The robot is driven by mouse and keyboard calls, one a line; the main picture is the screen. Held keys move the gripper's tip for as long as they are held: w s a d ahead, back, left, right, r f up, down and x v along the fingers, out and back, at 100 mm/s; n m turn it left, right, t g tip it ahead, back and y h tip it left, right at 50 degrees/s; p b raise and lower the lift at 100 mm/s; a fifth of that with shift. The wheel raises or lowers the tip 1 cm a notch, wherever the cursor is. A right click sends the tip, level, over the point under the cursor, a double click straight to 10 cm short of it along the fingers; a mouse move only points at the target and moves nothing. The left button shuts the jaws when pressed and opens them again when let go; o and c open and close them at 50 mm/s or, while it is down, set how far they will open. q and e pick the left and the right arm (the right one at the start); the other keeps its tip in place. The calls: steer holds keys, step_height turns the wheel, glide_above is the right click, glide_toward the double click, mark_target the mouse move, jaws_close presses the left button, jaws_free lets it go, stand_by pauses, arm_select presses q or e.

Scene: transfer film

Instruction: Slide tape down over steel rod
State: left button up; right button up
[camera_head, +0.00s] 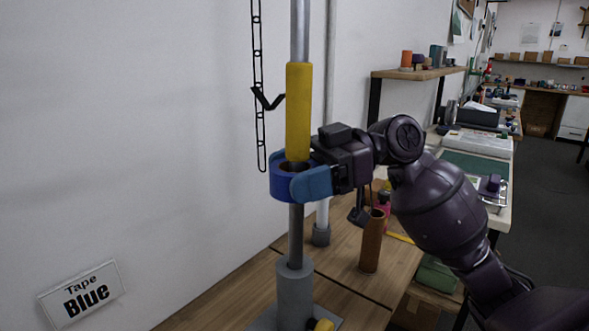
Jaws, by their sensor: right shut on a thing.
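The blue tape (283,190) is a thick ring around the upright steel rod (296,235), at the lower end of a yellow sleeve (299,110). The rod shows below the ring and runs down into a grey cylindrical base (295,290). My right gripper (312,180) comes from the right and is shut on the tape, with a light blue finger across its front right side. The finger hides part of the ring, and I cannot tell whether the ring touches the rod. My left gripper is not in view.
A sign (83,294) reading "Tape Blue" is at lower left. A brown cylinder (371,243) stands on the wooden table (215,303) right of the rod. A black chain (259,90) hangs left of the sleeve. The space left of the rod is clear.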

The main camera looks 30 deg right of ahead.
mark_target(302, 248)
arm_select(q)
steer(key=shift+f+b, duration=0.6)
steer(key=shift+b, duration=0.1)
arm_select(e)
steer(key=shift+f, duration=2)
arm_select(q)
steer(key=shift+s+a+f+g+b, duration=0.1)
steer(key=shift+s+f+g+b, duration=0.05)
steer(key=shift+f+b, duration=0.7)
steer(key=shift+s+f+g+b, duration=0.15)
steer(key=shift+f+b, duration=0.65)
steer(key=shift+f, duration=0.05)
arm_select(e)
steer(key=shift+f, duration=4.45)
steer(key=o, duration=0.9)
arm_select(q)
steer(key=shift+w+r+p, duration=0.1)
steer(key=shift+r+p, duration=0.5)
steer(key=shift+p, duration=0.05)
arm_select(e)
steer(key=v, duration=1)
steer(key=shift+s+d+r, duration=0.1)
steer(key=shift+d+r, duration=0.05)
steer(key=shift+d, duration=0.25)
